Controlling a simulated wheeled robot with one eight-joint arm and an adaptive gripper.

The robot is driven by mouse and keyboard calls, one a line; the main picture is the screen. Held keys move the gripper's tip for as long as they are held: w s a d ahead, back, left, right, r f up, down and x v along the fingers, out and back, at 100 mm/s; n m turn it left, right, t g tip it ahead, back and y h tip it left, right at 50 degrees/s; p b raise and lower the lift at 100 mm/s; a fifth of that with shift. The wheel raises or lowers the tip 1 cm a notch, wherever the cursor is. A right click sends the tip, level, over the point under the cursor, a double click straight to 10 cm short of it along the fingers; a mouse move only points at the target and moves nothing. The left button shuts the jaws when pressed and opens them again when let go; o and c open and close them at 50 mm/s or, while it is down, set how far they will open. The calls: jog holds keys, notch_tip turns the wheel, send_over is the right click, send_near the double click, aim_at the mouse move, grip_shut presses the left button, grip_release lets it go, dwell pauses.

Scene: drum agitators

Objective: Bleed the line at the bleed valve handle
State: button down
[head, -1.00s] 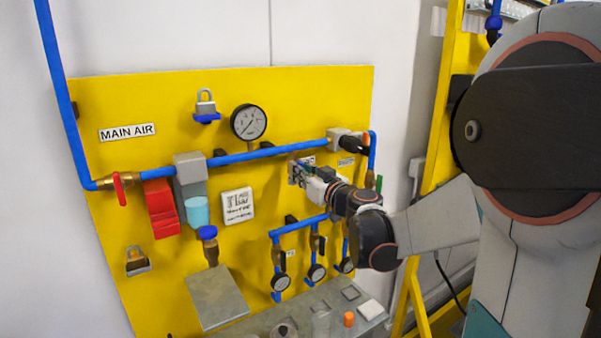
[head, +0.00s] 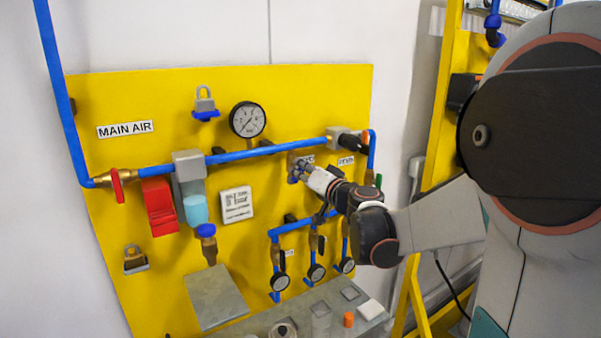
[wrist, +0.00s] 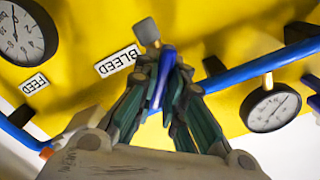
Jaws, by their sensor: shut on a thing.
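The bleed valve shows in the wrist view as a small grey-brown fitting (wrist: 147,31) with a blue bleed valve handle (wrist: 165,66). A white BLEED label (wrist: 118,61), upside down in this view, is beside it. My gripper (wrist: 163,82) is shut on the blue handle, with a finger on each side of it. In the head view my gripper (head: 301,171) is up against the yellow panel below the main blue pipe. The handle is mostly hidden there by the fingers and wrist.
The yellow panel (head: 100,210) carries a pressure gauge (head: 247,119), a red valve handle (head: 117,188), blue main pipe (head: 250,153) and several small gauges below my wrist. A grey shelf (head: 262,327) with loose parts is underneath. A yellow frame (head: 437,200) stands at the right.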

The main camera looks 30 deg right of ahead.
jog(key=m, duration=0.5)
jog(key=shift+d+f+m+b, duration=0.1)
jog(key=shift+f+m+b, duration=0.1)
jog(key=shift+m+b, duration=0.15)
jog(key=shift+f+m, duration=0.1)
jog(key=shift+m, duration=2.05)
jog(key=c, duration=1.7)
grip_release()
jog(key=shift+s+d, duration=0.1)
jog(key=shift+o, duration=0.2)
